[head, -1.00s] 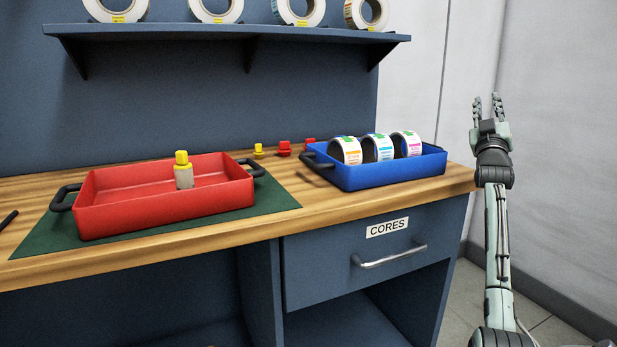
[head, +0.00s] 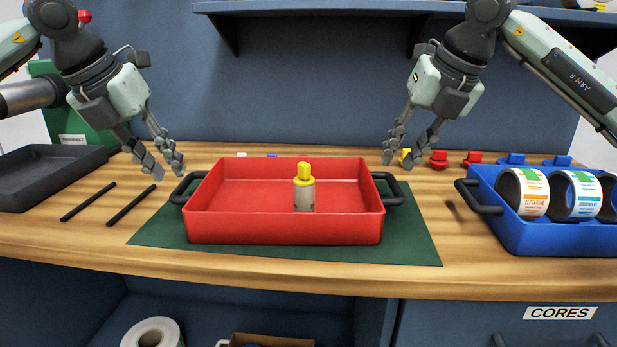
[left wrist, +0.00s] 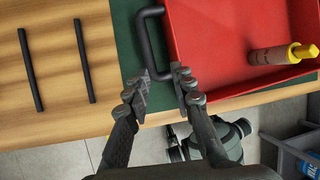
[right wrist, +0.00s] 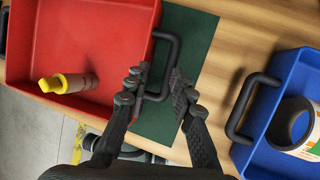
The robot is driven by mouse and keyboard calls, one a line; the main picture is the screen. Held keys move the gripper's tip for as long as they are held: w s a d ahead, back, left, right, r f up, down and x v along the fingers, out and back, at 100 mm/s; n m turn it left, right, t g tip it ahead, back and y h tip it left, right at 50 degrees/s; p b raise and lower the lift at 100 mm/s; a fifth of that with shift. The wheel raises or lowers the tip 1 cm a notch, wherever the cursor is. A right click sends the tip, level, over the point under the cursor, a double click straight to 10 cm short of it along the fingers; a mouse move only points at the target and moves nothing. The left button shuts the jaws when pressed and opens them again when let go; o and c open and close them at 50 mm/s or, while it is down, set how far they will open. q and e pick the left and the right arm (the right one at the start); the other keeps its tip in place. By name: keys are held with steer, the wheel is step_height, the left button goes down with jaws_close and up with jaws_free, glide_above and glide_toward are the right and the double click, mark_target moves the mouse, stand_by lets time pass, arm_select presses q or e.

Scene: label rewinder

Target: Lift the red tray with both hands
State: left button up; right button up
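The red tray (head: 285,228) rests on a green mat (head: 410,245) on the wooden bench, with a black handle at each end. A bottle with a yellow cap (head: 304,190) stands inside it. My left gripper (head: 168,174) is open and empty above the left handle (head: 186,187); in the left wrist view that handle (left wrist: 146,45) lies just beyond its fingertips. My right gripper (head: 402,160) is open and empty above and slightly behind the right handle (head: 394,190). In the right wrist view this handle (right wrist: 172,55) lies at and between its fingertips. Neither gripper visibly holds a handle.
A blue tray (head: 540,238) with label rolls stands to the right, its handle (head: 480,197) near the mat. Two black rods (head: 130,204) and a dark tray (head: 45,178) lie to the left. Red caps (head: 439,159) sit behind. A shelf (head: 400,20) hangs above.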

mark_target(177, 189)
arm_select(q)
steer(key=shift+w+a+n+y, duration=0.15)
steer(key=shift+a+n+y, duration=0.2)
steer(key=shift+a, duration=0.2)
arm_select(e)
steer(key=shift+d+f+h, duration=0.25)
steer(key=shift+d+h, duration=0.25)
steer(key=shift+d, duration=0.2)
steer(key=shift+a, duration=0.1)
